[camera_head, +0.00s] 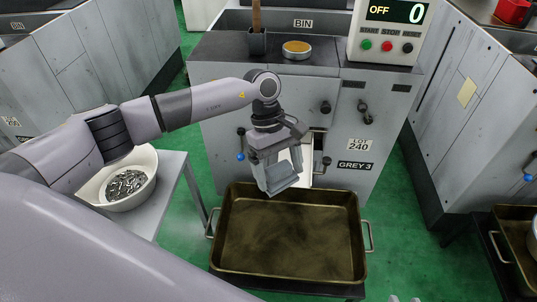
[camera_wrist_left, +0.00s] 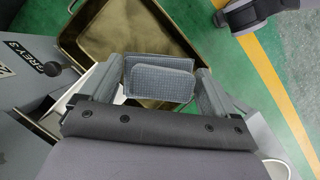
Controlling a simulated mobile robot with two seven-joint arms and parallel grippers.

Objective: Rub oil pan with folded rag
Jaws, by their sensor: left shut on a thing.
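My left gripper (camera_head: 279,168) is shut on the folded rag (camera_head: 284,183), a grey-blue pad. In the left wrist view the rag (camera_wrist_left: 160,84) shows its woven face between the fingers. The oil pan (camera_head: 290,240) is a wide brownish metal tray with side handles, below and in front of the gripper. Dark smudges cover its floor. The rag hangs over the pan's far part; I cannot tell whether it touches. The pan also shows in the left wrist view (camera_wrist_left: 135,30). Only small pale bits at the head view's bottom edge may be my right gripper.
A grey machine (camera_head: 335,130) stands right behind the pan, with levers on its front. A white bowl of metal bits (camera_head: 142,160) stands on a side table (camera_head: 172,190) at left. A yellow-topped tin (camera_head: 297,48) sits on the machine.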

